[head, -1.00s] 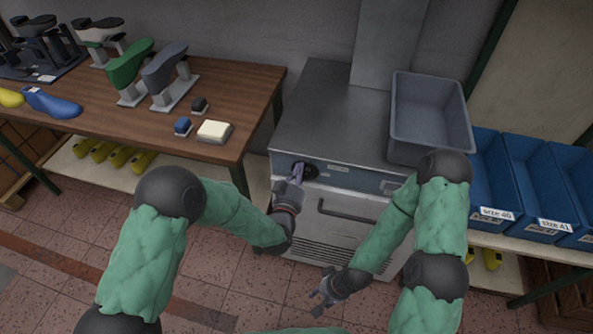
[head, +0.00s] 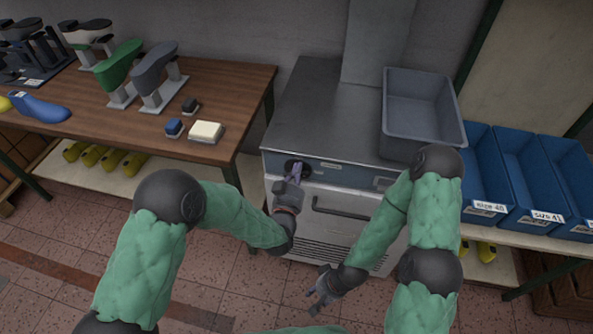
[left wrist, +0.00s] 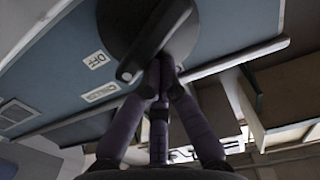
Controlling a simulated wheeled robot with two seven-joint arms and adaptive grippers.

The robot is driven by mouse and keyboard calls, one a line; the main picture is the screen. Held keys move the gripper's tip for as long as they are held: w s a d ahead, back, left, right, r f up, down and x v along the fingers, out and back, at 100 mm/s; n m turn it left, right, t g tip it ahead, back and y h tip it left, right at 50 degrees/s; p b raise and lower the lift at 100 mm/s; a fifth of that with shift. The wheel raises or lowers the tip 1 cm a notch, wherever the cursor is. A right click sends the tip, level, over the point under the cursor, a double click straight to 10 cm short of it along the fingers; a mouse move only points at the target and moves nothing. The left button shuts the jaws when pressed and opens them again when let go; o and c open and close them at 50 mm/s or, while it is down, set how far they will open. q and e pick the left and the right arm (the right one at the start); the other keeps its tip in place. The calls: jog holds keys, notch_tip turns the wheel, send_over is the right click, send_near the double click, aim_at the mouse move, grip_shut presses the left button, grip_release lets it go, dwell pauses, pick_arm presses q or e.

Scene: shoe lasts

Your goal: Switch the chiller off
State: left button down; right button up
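The chiller (head: 345,215) is a grey metal cabinet with a blue front panel. A dark round knob (head: 289,168) sits at the panel's left end. In the left wrist view the knob (left wrist: 148,42) has a raised bar, tilted, with an "OFF" label (left wrist: 95,60) to its left. My left gripper (head: 295,172) is at the knob. Its fingers (left wrist: 160,78) come together, with the tips against or just beside the bar; exact contact is unclear. My right gripper (head: 318,296) hangs empty in front of the chiller, low, with fingers apart.
A grey bin (head: 425,140) stands on the chiller's top at right. Blue size-labelled bins (head: 535,217) stand on a shelf to the right. A wooden table (head: 225,85) with shoe lasts and small blocks is on the left. The chiller's left top is clear.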

pick_arm(q)
jog(key=shift+s+d+f, duration=0.15)
jog(key=shift+d+f, duration=0.2)
jog(key=shift+d, duration=0.05)
jog(key=shift+r, duration=0.15)
jog(key=shift+a+r, duration=0.1)
jog(key=shift+r, duration=0.4)
jog(key=v, duration=0.9)
jog(key=shift+p, duration=0.35)
